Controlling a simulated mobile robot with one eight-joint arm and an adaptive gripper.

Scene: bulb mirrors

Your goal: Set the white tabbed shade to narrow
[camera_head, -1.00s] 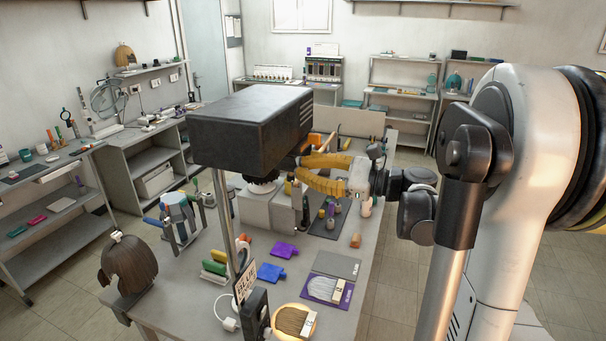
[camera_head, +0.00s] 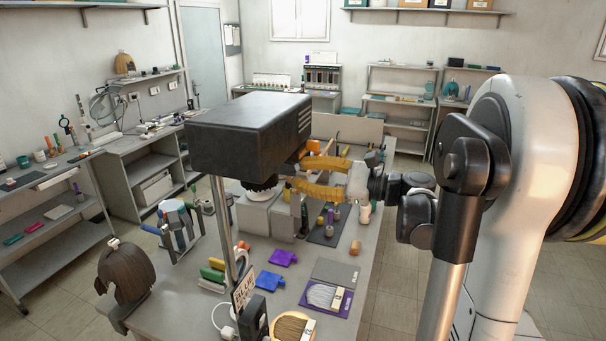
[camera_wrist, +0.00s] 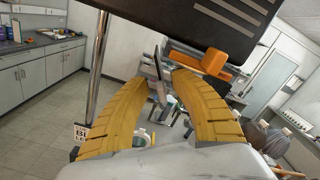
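A black box-shaped lamp head (camera_head: 250,130) stands on a metal post over the bench; it fills the top of the wrist view (camera_wrist: 190,20). An orange piece (camera_head: 312,147) sits at its right edge; it shows as an orange bar in the wrist view (camera_wrist: 215,62). My gripper (camera_head: 292,170), with yellow curved fingers, is beside and just below the lamp head's right end. In the wrist view my fingertips (camera_wrist: 169,79) are apart, with a thin grey plate (camera_wrist: 158,75) between or behind them. I cannot tell whether they touch it. I cannot make out a white tabbed shade.
A round dark toothed part (camera_head: 260,190) hangs under the lamp head. Grey blocks (camera_head: 262,215) stand below it. The lamp post (camera_head: 223,225) rises at the bench's front.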

